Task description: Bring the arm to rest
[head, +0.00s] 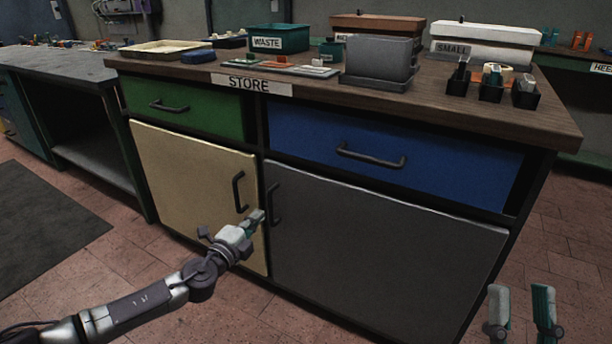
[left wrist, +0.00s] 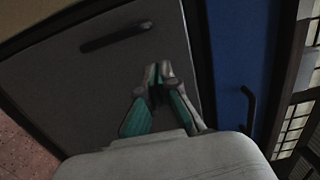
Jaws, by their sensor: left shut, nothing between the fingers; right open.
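My left arm reaches in from the lower left in the head view. Its gripper (head: 257,217) is shut and empty, in front of the cabinet near the seam between the cream door (head: 190,185) and the grey door (head: 385,255). In the left wrist view the shut fingers (left wrist: 158,72) point toward the grey door (left wrist: 100,75), with its dark handle (left wrist: 116,37) above them to the left. I cannot tell whether the fingertips touch the door. My right gripper (head: 520,295) shows at the lower right of the head view, open and empty, over the floor.
The cabinet has a green drawer (head: 185,107) and a blue drawer (head: 395,145); doors and drawers look shut. On its top stand a green WASTE bin (head: 278,42), a grey bin (head: 378,60), a SMALL box (head: 485,32) and small black holders (head: 491,92). The floor (head: 95,265) in front is clear.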

